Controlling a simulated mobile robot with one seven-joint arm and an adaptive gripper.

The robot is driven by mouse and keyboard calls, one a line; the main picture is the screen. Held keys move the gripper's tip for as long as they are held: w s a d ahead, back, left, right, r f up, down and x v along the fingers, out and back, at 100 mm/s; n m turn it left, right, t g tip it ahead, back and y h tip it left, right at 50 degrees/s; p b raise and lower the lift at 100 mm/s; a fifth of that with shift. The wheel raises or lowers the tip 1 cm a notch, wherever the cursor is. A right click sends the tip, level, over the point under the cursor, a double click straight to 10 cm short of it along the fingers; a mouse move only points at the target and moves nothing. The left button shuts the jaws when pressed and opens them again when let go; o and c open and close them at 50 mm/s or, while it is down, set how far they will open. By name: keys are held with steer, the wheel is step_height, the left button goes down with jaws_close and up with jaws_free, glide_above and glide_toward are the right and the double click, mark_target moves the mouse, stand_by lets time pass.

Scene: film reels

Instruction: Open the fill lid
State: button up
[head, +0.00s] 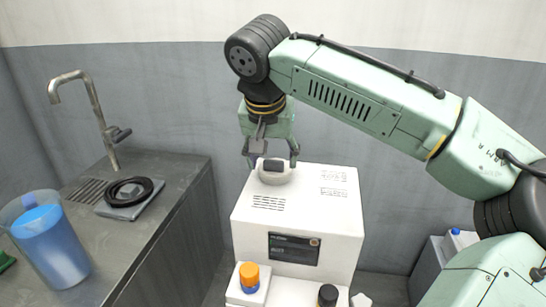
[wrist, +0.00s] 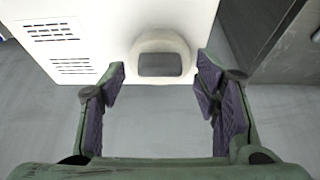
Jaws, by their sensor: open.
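The fill lid (head: 275,178) is a round off-white piece with a dark grey block on it, on top of the white machine (head: 335,215) at its back left. In the wrist view the lid (wrist: 160,42) is at top centre and looks closed. My gripper (head: 272,160) points down just above the lid, its fingers on either side of the grey block. In the wrist view my gripper (wrist: 162,80) is open and empty, with a gap between each purple-padded finger and the lid. I cannot tell if the fingertips reach the lid's height.
Orange-capped (head: 249,275) and black-capped (head: 328,295) bottles stand at the machine's front. A grey wall is behind.

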steer(key=shift+w+f, duration=0.2)
steer(key=shift+f, duration=0.35)
jaws_close()
stand_by(0.5)
